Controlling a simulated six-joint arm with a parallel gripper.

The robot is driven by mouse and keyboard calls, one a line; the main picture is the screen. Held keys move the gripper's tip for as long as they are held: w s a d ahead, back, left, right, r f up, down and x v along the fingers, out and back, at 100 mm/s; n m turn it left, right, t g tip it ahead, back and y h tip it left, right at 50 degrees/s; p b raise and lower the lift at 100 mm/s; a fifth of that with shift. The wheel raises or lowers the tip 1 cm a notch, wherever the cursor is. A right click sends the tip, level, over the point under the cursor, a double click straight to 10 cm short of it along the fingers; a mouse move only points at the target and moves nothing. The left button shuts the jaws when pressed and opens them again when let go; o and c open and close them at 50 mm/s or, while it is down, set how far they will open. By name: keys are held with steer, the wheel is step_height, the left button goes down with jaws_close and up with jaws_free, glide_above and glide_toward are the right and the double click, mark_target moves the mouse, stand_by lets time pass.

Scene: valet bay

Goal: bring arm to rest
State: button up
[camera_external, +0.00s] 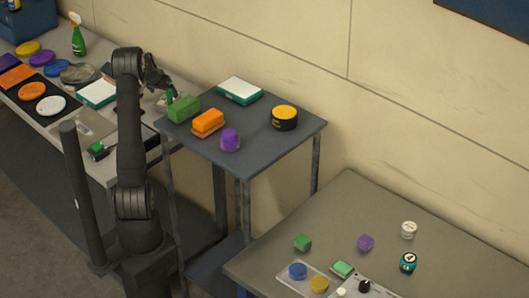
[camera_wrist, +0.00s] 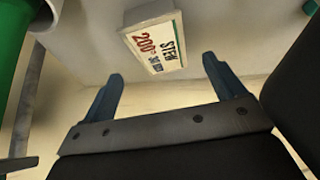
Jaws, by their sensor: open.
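My black arm (camera_external: 130,135) stands upright at the left, between the long bench and the small dark cart. My gripper (camera_external: 174,93) is at the end of the folded wrist, near the back left corner of the cart. In the wrist view my gripper (camera_wrist: 162,65) has its two blue-grey fingers wide apart, with nothing held between them. A white block or card (camera_wrist: 155,40) printed with a red "200" shows beyond the fingertips; its distance is hard to tell.
The cart (camera_external: 270,150) holds a green block (camera_external: 184,109), orange blocks (camera_external: 207,121), a purple piece (camera_external: 231,140), a yellow-topped tin (camera_external: 284,117) and a white-green box (camera_external: 240,91). Pads and a spray bottle (camera_external: 78,36) occupy the left bench. The right table (camera_external: 350,205) holds small items.

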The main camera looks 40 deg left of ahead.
steer(key=x, duration=0.7)
steer(key=shift+w+f, duration=0.1)
steer(key=shift+f, duration=0.2)
step_height(320, 180, up, 2)
steer(key=shift+r, duration=0.6)
steer(key=shift+f, duration=0.1)
